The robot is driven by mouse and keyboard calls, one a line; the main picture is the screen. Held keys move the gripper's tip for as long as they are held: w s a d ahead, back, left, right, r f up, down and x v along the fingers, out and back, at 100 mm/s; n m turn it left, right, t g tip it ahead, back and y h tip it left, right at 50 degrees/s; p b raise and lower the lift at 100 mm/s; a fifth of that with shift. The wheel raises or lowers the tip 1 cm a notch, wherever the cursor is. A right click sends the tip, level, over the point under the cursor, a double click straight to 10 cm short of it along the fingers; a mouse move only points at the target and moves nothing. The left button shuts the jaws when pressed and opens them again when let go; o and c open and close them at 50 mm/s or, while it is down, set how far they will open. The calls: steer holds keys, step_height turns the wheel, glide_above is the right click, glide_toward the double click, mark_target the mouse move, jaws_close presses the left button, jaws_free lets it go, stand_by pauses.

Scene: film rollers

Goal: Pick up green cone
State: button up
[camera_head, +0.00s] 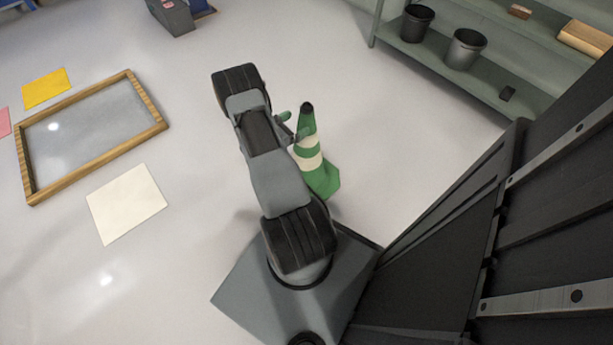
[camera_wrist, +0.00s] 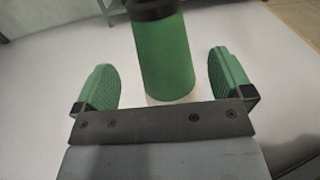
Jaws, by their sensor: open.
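The green cone (camera_head: 309,150) has cream bands and a dark tip, and stands upright on the floor just right of my arm in the head view. In the wrist view the cone's upper part (camera_wrist: 164,52) rises between the two green finger pads. My gripper (camera_wrist: 163,83) is open, with a gap between the cone and each pad. In the head view my gripper (camera_head: 293,126) is beside the cone's upper half, partly hidden by my arm. Part of the cone's left side is hidden there.
A wood-framed panel (camera_head: 148,95) lies on the floor at left, with a cream sheet (camera_head: 127,204) and a yellow sheet (camera_head: 46,88) near it. A grey-green shelf (camera_head: 468,85) with two bins stands at upper right. The floor between the cone and the shelf is clear.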

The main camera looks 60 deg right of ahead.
mark_target(300, 122)
steer(key=b+x, duration=0.1)
steer(key=x, duration=0.3)
steer(key=shift+s+d+f+b, duration=0.15)
steer(key=shift+s+d+b, duration=0.05)
steer(key=shift+b, duration=0.1)
steer(key=shift+s+d, duration=0.15)
steer(key=shift+d, duration=0.35)
steer(key=c, duration=1.8)
jaws_close()
